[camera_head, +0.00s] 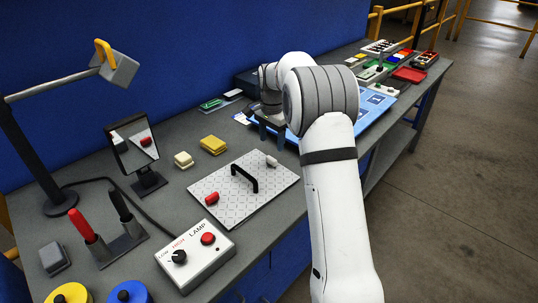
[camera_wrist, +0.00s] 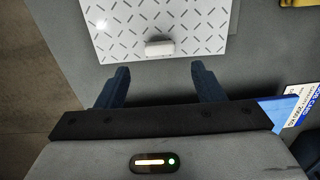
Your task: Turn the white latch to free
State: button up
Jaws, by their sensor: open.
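The white latch (camera_head: 271,161) is a small rounded bar near the far right edge of a patterned light metal plate (camera_head: 225,190). In the wrist view the white latch (camera_wrist: 159,48) lies crosswise near the plate's (camera_wrist: 190,20) edge. My gripper (camera_head: 272,134) is above the bench beyond the plate's far right corner. In the wrist view my gripper (camera_wrist: 160,70) is open and empty, its two dark fingers spread wide. The latch appears centred between them, just ahead of the tips, with no contact visible.
A black handle (camera_head: 246,178) stands up from the plate, and a red latch (camera_head: 212,198) sits at its near left. A lamp control box (camera_head: 195,255) is in front. A blue mat (camera_head: 350,118) lies to the right.

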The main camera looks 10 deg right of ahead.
aim_at(272, 158)
notch_tip(272, 158, down, 7)
jog(key=shift+s+r+p, duration=0.1)
jog(key=shift+r+p, duration=0.05)
jog(key=shift+p, duration=0.15)
jog(key=shift+c, duration=0.5)
